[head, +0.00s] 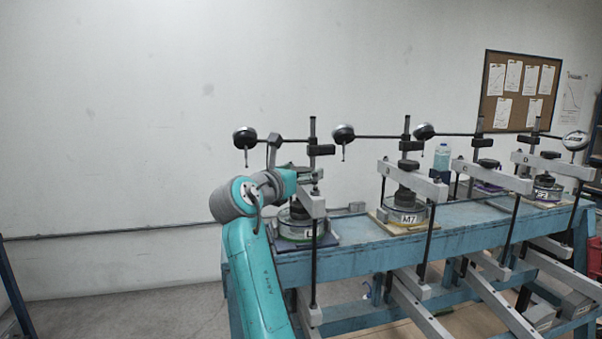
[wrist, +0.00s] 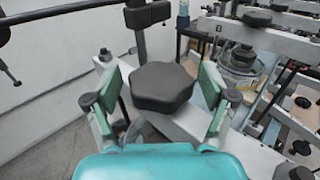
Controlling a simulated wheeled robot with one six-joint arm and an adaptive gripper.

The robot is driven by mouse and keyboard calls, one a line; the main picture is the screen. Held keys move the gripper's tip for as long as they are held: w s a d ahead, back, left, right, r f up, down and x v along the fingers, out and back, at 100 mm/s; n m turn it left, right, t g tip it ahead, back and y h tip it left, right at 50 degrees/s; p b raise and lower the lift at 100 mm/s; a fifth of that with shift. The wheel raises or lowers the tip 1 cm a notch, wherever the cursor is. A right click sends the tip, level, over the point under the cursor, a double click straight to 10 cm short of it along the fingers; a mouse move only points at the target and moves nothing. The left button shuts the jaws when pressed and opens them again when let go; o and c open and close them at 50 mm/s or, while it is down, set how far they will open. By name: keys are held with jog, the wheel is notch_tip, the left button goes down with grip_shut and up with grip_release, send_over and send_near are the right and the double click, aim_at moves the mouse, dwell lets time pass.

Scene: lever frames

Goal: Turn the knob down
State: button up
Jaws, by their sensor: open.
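A dark grey lobed knob (wrist: 162,88) sits on top of a pale grey lever beam (wrist: 185,125) in the wrist view. My gripper (wrist: 160,92) is open, with one green-padded finger on the left of the knob and one on the right. Gaps show between the knob and both fingers. In the head view my teal arm (head: 255,270) reaches up to the leftmost lever frame, and my gripper (head: 306,180) is at its beam (head: 312,205). The knob there is largely hidden by the gripper.
The blue bench (head: 350,238) carries several similar lever frames to the right, with a pot marked M7 (head: 407,217) on the second. Dial gauges such as the left one (head: 245,138) hang from a rod above. The wall side at left is clear.

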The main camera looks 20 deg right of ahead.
jog(key=c, duration=1.1)
jog(key=shift+c, duration=0.2)
jog(key=shift+m+g+h, duration=0.3)
jog(key=shift+g, duration=0.1)
jog(key=m+g+h, duration=0.3)
jog(key=m+g, duration=0.1)
jog(key=g, duration=0.1)
jog(key=shift+g, duration=0.3)
jog(key=shift+m+g+h, duration=0.7)
jog(key=shift+m+g, duration=0.7)
jog(key=shift+g, duration=0.5)
jog(key=shift+m+g, duration=1)
jog(key=shift+g, duration=0.6)
jog(key=shift+f, duration=0.1)
jog(key=o, duration=1.1)
jog(key=shift+o, duration=0.2)
